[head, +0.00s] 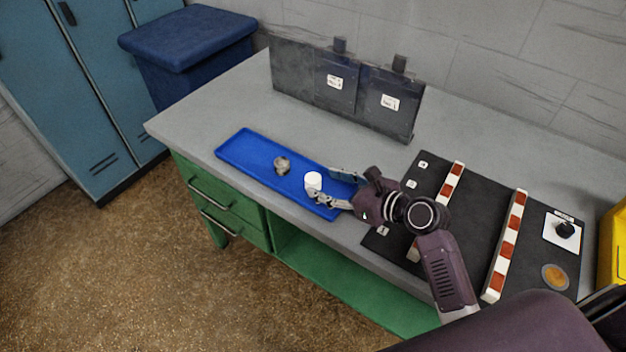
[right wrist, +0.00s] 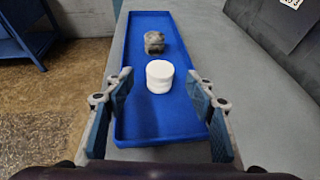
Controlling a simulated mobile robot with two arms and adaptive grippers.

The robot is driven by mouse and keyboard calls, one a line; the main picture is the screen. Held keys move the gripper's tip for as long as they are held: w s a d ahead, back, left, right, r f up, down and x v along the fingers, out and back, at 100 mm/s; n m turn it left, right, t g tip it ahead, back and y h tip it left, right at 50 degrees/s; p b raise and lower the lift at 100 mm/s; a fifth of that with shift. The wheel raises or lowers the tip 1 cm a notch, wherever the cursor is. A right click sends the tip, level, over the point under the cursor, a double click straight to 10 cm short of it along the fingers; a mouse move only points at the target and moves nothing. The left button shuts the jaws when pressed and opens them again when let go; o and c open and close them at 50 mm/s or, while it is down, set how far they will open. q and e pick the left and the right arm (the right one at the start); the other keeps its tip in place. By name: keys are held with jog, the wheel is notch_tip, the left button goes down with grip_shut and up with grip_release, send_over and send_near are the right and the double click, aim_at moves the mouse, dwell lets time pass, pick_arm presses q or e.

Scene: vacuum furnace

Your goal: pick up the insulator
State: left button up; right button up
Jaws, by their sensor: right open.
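The insulator looks to be the white cylinder (head: 313,181) standing upright in the blue tray (head: 242,150) on the bench. It also shows in the right wrist view (right wrist: 160,76), centred ahead of my fingers. My right gripper (head: 333,186) is open at the tray's right end, with its fingers pointing toward the white cylinder. In the right wrist view the two fingers (right wrist: 160,120) stand wide apart with nothing between them, and the cylinder is just beyond. My left gripper is not in view.
A grey metallic piece (head: 282,164) lies in the tray beyond the white cylinder; it also shows in the right wrist view (right wrist: 154,42). A dark upright panel (head: 345,85) stands at the bench's back. A black board (head: 470,230) with red-and-white bars lies right. Bare bench surrounds the tray's back.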

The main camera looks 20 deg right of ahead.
aim_at(317, 181)
jog(key=x, duration=0.3)
jog(key=shift+w+f, duration=0.1)
jog(key=shift+w+a+f, duration=0.1)
jog(key=shift+w+a, duration=0.1)
jog(key=c, duration=0.5)
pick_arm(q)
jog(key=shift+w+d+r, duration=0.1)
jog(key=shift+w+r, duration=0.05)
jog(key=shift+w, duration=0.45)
pick_arm(e)
jog(key=c, duration=0.8)
